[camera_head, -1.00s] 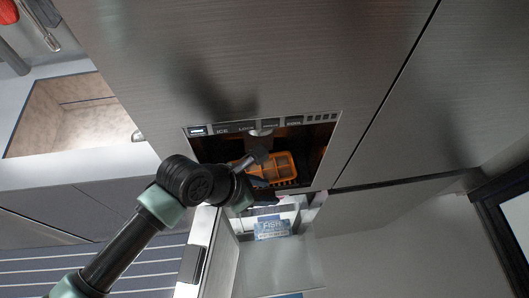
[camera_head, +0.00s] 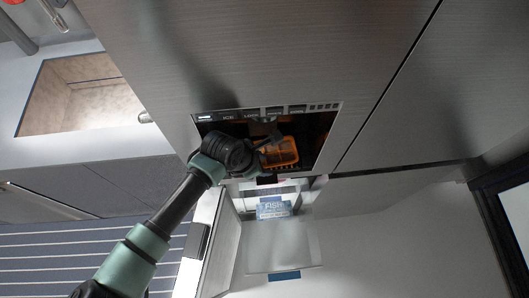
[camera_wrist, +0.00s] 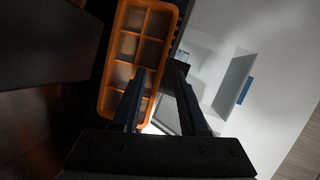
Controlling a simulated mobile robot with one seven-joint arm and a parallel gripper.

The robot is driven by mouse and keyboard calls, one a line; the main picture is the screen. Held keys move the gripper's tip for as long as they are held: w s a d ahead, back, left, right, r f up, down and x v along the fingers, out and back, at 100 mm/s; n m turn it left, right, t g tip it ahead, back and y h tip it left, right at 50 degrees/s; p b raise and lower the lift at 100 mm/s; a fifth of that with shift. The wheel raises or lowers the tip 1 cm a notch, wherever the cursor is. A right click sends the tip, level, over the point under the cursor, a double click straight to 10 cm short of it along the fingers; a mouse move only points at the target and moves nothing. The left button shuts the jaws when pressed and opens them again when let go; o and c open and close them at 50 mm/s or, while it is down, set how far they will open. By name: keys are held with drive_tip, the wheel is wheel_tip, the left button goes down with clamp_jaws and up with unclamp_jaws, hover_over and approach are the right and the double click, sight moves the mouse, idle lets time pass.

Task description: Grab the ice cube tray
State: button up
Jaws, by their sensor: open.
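The orange ice cube tray (camera_head: 281,153) sits in the dark dispenser recess of the fridge front in the head view. It also shows in the wrist view (camera_wrist: 140,50), with several square compartments. My gripper (camera_head: 268,148) is at the recess, just in front of the tray and partly covering it. In the wrist view my gripper (camera_wrist: 158,78) is open. Its left finger overlaps the tray's lower part in the picture, and its right finger lies just beyond the tray's right rim. I cannot tell whether either finger touches the tray.
The dispenser recess (camera_head: 318,135) has dark walls close around the tray. Below it a fridge compartment stands open, with a blue-labelled fish package (camera_head: 272,208). A counter with a sink (camera_head: 75,95) is at the left. The striped runner (camera_head: 75,250) lies at the lower left.

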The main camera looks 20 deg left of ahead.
sight(268, 165)
drive_tip(key=shift+x, duration=1.55)
clamp_jaws()
drive_tip(key=shift+r, duration=0.1)
